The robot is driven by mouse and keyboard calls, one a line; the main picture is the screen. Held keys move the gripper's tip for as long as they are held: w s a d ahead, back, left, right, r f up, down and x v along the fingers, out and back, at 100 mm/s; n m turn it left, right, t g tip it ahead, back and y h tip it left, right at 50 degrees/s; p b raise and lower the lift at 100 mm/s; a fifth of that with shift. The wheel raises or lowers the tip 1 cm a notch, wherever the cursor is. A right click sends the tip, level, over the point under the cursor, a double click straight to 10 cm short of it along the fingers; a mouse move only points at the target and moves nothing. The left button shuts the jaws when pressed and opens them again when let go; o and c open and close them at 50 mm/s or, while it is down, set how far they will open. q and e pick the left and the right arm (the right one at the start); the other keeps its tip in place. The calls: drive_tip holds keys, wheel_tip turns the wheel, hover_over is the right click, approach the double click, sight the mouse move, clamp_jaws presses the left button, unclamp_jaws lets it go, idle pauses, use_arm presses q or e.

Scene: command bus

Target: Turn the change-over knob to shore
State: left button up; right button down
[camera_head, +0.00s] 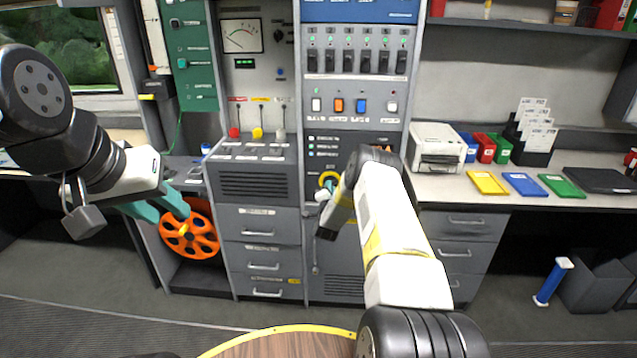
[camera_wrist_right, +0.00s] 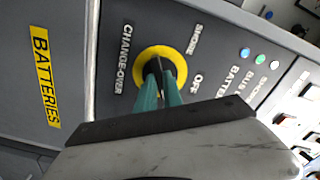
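The change-over knob is a dark knob on a yellow round plate (camera_wrist_right: 165,52) on the grey panel, with the words CHANGE-OVER, SHORE and OFF printed around it. In the head view its yellow plate (camera_head: 327,177) shows beside my right arm, partly covered. My right gripper (camera_wrist_right: 160,72) has its two teal fingers at the knob, one on each side of its dark grip, with a narrow gap between them. The fingers hide much of the knob, so its exact pointing is hard to read. My left gripper (camera_head: 166,212) is open and empty, in front of the orange reel.
The orange reel (camera_head: 190,238) sits in an open bay at the left. Rows of switches (camera_head: 356,60) and small lamps are above the knob. A printer (camera_head: 436,147) and coloured trays (camera_head: 525,184) stand on the right counter. A yellow BATTERIES label (camera_wrist_right: 47,78) is beside the knob panel.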

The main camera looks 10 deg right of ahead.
idle(0.4)
drive_tip(key=n, duration=2.3)
drive_tip(key=shift+f+n, duration=0.1)
drive_tip(key=shift+n, duration=0.3)
idle(0.4)
drive_tip(key=c, duration=1.5)
unclamp_jaws()
